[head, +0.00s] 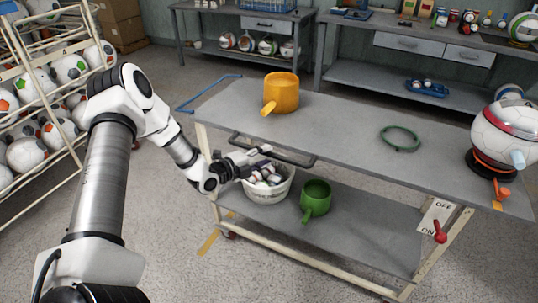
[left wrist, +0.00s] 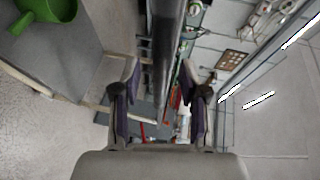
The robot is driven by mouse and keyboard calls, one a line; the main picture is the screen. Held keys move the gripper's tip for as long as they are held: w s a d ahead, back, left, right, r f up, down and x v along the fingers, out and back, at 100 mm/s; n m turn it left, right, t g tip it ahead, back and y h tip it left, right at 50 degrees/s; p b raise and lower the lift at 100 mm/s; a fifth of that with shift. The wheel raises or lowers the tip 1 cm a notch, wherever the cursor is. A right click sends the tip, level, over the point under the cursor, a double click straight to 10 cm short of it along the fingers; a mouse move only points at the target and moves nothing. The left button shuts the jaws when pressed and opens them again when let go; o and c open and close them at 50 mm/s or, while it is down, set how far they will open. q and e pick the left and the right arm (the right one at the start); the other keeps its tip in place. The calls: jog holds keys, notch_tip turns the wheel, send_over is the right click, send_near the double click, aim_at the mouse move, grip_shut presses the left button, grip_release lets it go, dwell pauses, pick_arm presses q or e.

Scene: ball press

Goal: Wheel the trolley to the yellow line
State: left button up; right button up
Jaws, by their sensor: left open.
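The trolley (head: 345,125) has a grey top, a lower shelf (head: 355,232) and cream legs. A dark handle bar (head: 300,160) runs along its near-left side; a dark bar (left wrist: 165,45) also shows in the left wrist view. My left gripper (head: 268,158) is at this handle. In the left wrist view its two fingers (left wrist: 160,90) are apart, with the bar between them in the picture; contact cannot be told. A yellow strip (head: 208,242) lies on the floor by the trolley's near-left wheel. My right gripper is not in view.
On the trolley top are an orange mug (head: 281,93), a green ring (head: 400,138) and a ball on a press (head: 505,135). A white basket (head: 268,190) and green cup (head: 316,198) are on the shelf. A ball rack (head: 40,100) stands left; benches stand behind.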

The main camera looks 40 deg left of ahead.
pick_arm(q)
jog(key=v, duration=0.5)
dwell(0.3)
